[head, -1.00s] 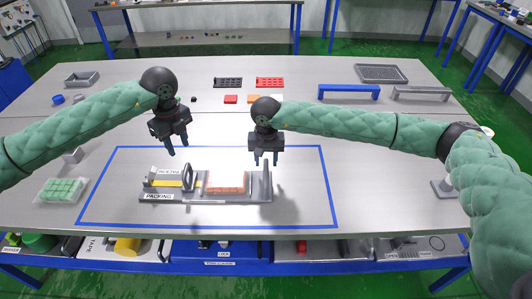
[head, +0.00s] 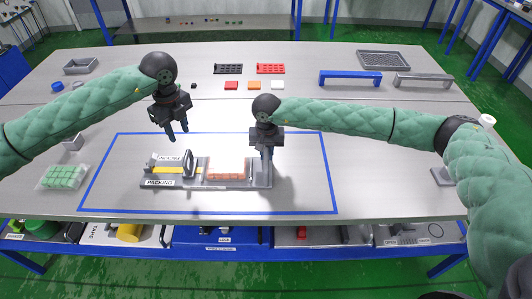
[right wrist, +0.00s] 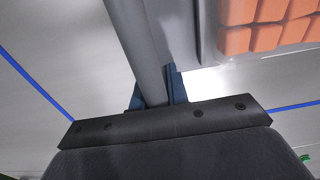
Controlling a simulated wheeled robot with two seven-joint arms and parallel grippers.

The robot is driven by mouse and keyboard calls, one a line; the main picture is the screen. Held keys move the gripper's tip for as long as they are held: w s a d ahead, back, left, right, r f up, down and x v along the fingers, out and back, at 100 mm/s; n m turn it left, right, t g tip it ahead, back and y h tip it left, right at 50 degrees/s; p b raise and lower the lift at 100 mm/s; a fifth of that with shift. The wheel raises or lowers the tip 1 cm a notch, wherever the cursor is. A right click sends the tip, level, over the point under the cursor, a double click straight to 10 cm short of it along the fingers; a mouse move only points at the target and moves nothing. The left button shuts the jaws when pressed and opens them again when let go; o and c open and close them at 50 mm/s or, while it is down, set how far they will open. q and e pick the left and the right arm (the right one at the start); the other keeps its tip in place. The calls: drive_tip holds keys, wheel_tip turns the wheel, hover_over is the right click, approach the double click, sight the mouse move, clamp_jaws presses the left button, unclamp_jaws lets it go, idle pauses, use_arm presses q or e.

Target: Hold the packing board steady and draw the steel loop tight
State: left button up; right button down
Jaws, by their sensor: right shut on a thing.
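My right gripper (head: 266,152) is shut on the grey upright (head: 265,172) at the board's right end; the right wrist view shows this grey bar (right wrist: 137,35) between the fingers. My left gripper (head: 178,134) is open and empty, above and behind the loop.
A clear tray of green pieces (head: 63,177) lies left of the blue outline. Red, orange and white blocks (head: 254,86) lie behind my right gripper. A blue bracket (head: 350,76) stands at the back right. Table inside the outline's right part is clear.

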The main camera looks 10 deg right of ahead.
sight(186, 155)
use_arm(q)
drive_tip(key=f+m, duration=0.3)
drive_tip(key=f+m+h, duration=0.1)
drive_tip(key=f+m, duration=0.2)
drive_tip(key=m, duration=0.1)
drive_tip(key=f+m+h, duration=0.1)
drive_tip(key=f+m, duration=0.2)
drive_tip(key=shift+a+f+m, duration=0.15)
drive_tip(key=shift+a+m, duration=0.1)
drive_tip(key=shift+m, duration=0.05)
idle(1.4)
